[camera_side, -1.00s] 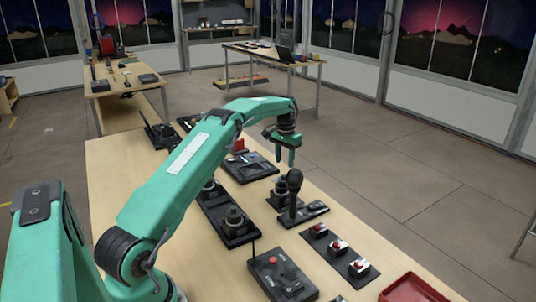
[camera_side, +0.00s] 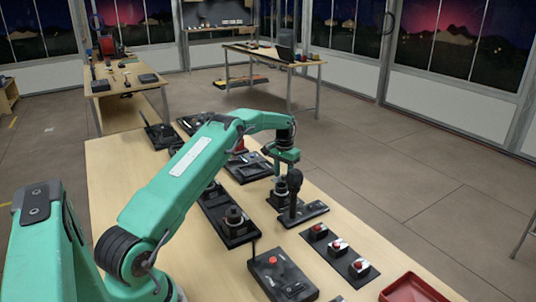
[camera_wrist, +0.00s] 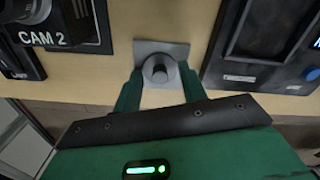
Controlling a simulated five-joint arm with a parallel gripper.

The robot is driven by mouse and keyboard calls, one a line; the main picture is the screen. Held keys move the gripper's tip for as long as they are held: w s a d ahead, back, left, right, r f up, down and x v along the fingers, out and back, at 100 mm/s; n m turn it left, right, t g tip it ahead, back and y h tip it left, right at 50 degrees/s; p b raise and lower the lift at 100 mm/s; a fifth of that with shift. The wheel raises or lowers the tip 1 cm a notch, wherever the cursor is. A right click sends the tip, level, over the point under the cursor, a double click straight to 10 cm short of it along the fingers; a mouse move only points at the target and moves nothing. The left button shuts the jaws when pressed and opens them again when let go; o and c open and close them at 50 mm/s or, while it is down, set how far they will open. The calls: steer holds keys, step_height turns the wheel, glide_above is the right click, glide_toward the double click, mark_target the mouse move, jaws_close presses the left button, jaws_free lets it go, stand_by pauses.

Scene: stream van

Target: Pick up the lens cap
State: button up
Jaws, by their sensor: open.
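My gripper (camera_side: 284,167) points down over the far right part of the table, just above a small dark round piece (camera_side: 280,187). In the wrist view my gripper (camera_wrist: 160,78) is open, with one green finger on each side of a round grey piece with a dark top (camera_wrist: 158,71) on a square grey plate (camera_wrist: 172,47). This piece may be the lens cap, but I cannot tell for sure. No grip on it shows, and its lower side is partly hidden.
A black microphone (camera_side: 294,186) stands close in front of my gripper. Black panels (camera_side: 248,168) lie to the left. A button row (camera_side: 338,246), a red-button box (camera_side: 275,273) and a red tray (camera_side: 412,289) are nearer. A "CAM 2" device (camera_wrist: 75,35) shows in the wrist view.

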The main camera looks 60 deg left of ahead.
mark_target(284, 175)
stand_by(0.4)
jaws_close()
steer(key=shift+r, duration=0.1)
steer(key=shift+r, duration=0.7)
step_height(284, 175, up, 3)
steer(key=shift+d+f, duration=0.1)
steer(key=shift+d, duration=0.05)
steer(key=d+r, duration=0.6)
steer(key=d, duration=0.5)
steer(key=shift+d+r, duration=0.2)
steer(key=shift+r, duration=0.1)
steer(key=shift+s, duration=0.2)
